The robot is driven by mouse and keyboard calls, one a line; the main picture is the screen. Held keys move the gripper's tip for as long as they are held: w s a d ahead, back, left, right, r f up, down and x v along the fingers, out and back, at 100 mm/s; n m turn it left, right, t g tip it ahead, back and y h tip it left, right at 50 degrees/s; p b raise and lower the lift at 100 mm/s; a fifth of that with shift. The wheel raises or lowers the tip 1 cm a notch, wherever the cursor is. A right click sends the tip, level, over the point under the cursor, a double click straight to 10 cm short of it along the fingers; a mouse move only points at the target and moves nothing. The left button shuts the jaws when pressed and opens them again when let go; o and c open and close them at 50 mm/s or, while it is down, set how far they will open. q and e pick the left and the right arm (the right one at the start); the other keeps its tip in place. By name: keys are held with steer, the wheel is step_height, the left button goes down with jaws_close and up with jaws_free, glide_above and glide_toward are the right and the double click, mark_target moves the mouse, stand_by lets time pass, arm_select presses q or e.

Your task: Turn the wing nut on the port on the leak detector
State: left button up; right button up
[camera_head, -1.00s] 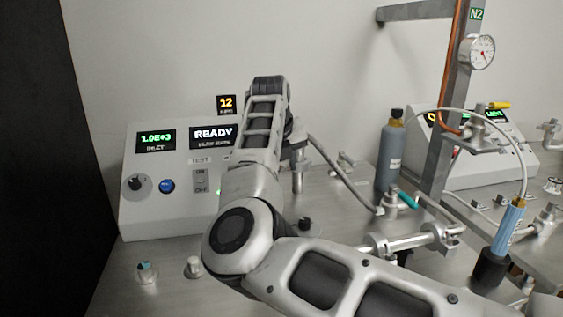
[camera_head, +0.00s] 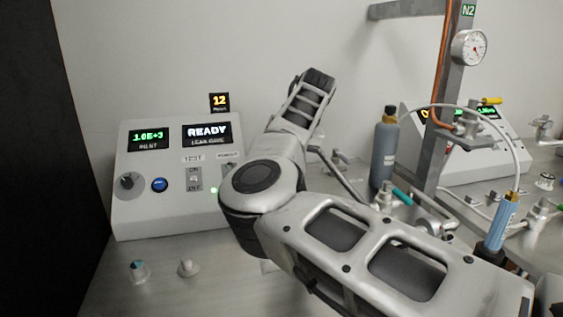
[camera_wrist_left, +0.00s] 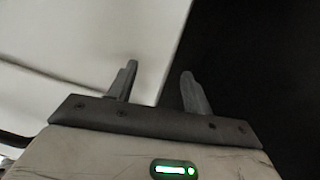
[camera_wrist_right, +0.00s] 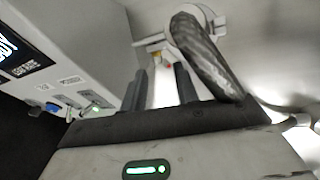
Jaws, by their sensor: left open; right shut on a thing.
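The leak detector (camera_head: 150,208) is the white sloped console at left in the head view, with a READY display. It also shows at left in the right wrist view (camera_wrist_right: 85,40). My right arm covers the port and the wing nut in the head view. In the right wrist view my right gripper (camera_wrist_right: 161,72) is at the port beside the detector, its fingers closed around a small part. This looks like the wing nut, but its shape is not clear. A dark braided hose (camera_wrist_right: 203,55) runs close beside the fingers. My left gripper (camera_wrist_left: 155,80) is open and empty, away from the bench.
A grey bottle (camera_head: 384,155) and a metal post with a gauge (camera_head: 468,48) stand right of my arm. A blue cylinder (camera_head: 501,225) stands at far right. Two small fittings, one teal-topped (camera_head: 138,271) and one grey (camera_head: 188,267), sit on the bench before the detector.

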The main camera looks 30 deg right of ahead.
steer(key=o, duration=1)
